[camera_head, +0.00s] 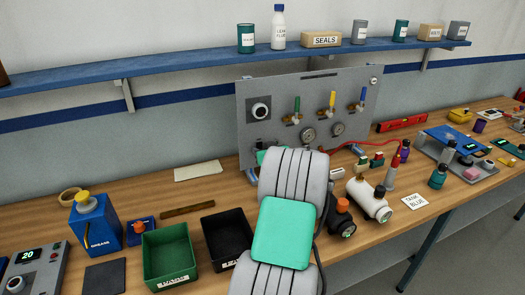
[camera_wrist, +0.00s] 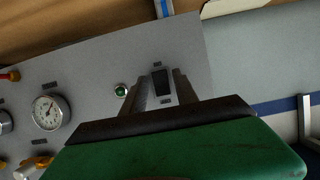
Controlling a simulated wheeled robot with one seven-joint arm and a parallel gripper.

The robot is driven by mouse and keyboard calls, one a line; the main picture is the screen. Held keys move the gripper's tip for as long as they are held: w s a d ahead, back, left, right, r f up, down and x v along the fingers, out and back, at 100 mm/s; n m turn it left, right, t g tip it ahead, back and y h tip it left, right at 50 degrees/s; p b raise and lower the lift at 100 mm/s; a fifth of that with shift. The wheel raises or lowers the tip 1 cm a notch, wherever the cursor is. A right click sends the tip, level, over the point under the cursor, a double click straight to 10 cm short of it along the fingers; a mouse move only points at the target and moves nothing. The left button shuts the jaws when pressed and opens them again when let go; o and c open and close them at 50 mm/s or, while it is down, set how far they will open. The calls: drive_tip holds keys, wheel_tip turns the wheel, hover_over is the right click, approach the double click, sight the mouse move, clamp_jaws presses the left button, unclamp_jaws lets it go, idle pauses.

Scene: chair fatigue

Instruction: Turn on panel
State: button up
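The grey upright panel (camera_head: 345,100) stands at the back of the workbench in the head view. It also fills much of the wrist view (camera_wrist: 100,65), which is upside down. A dark rectangular switch (camera_wrist: 161,83) on a light plate shows there, with a small green lamp or button (camera_wrist: 121,90) beside it. My gripper (camera_wrist: 160,78) is open, its two dark fingers pointing at the panel on either side of the switch. Nothing is between them but the view of the switch; contact cannot be told. In the head view my arm hides the fingertips and switch.
The panel carries gauges (camera_head: 308,135), coloured valves (camera_head: 332,101) and a round knob (camera_head: 260,110). A green bin (camera_head: 168,250) and a black bin (camera_head: 226,236) stand left of my arm. A blue shelf (camera_head: 190,60) runs above.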

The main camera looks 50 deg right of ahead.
clamp_jaws()
drive_tip(key=shift+f, duration=0.1)
drive_tip(key=t+b, duration=0.1)
drive_tip(key=b, duration=0.5)
drive_tip(key=t+h+b, duration=0.1)
drive_tip(key=b, duration=0.5)
drive_tip(key=shift+f+t+h, duration=0.25)
drive_tip(key=shift+t+h, duration=0.05)
drive_tip(key=shift+o, duration=1.2)
unclamp_jaws()
